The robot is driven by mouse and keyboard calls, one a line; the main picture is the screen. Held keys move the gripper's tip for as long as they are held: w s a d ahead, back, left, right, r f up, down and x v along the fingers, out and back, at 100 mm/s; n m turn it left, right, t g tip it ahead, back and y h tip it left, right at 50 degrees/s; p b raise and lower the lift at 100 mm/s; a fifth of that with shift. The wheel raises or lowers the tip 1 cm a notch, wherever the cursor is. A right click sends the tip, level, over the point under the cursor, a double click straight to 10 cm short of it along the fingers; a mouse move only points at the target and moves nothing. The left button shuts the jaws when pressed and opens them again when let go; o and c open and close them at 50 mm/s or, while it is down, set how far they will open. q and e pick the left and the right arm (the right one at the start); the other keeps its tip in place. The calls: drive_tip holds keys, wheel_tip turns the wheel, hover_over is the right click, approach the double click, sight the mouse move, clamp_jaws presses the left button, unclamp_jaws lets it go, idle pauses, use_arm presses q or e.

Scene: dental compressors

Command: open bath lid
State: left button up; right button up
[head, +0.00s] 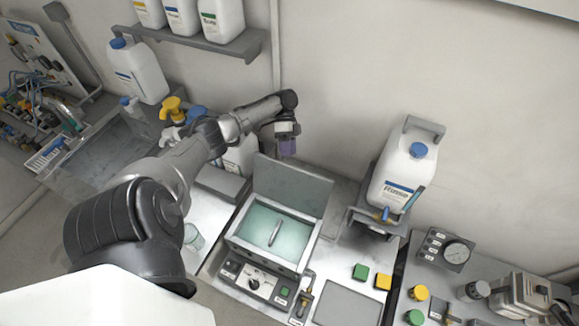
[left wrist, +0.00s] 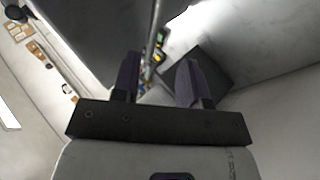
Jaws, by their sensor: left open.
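The bath (head: 231,239) stands on the bench in the middle of the head view, with pale green liquid and a slim metal instrument (head: 274,234) inside. Its grey lid (head: 290,186) stands raised at the back edge, so the basin is uncovered. My left gripper (head: 286,147) is just above and behind the lid's top edge and looks apart from it. In the left wrist view its two purple fingers (left wrist: 160,80) are spread with nothing clearly between them. My right gripper is in neither view.
A control panel (head: 252,284) is on the bath's front. A Rinse jug (head: 403,180) stands on a bracket to the right, near a green block (head: 360,271) and a yellow block (head: 383,281). A sink (head: 100,160) is at left; a bottle shelf (head: 215,43) is above.

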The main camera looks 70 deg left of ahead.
use_arm(q)
drive_tip(key=shift+b+v, duration=0.8)
drive_tip(key=shift+v, duration=2.15)
